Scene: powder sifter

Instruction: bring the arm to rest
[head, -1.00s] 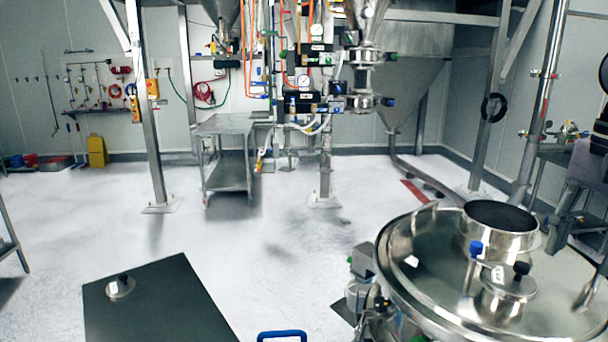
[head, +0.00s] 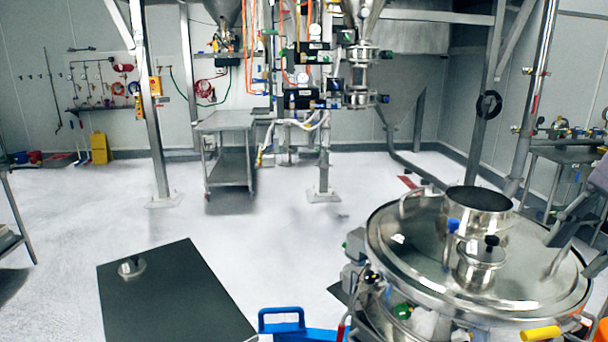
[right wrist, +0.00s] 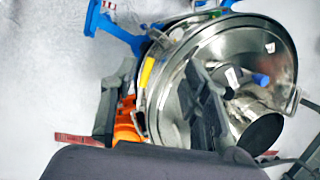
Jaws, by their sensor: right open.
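My right gripper (head: 578,214) is only partly in the head view, at the right edge beside the round steel sifter (head: 385,262). In the right wrist view my right gripper (right wrist: 155,105) is open, its dark fingers spread with nothing held between them. The sifter's lid and rim (right wrist: 285,50) lie beyond the fingers; I cannot tell the exact gap. The sifter has a short open steel neck (head: 478,212) and a small black-knobbed cap (head: 481,264) on its lid. My left gripper is not in view.
A dark flat-topped table (head: 170,300) with a small knobbed lid (head: 131,268) stands at front left. A blue handle (head: 281,318) is at bottom centre. A steel cart (head: 226,165) and frame posts (head: 323,150) stand behind. The white floor (head: 260,245) between is clear.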

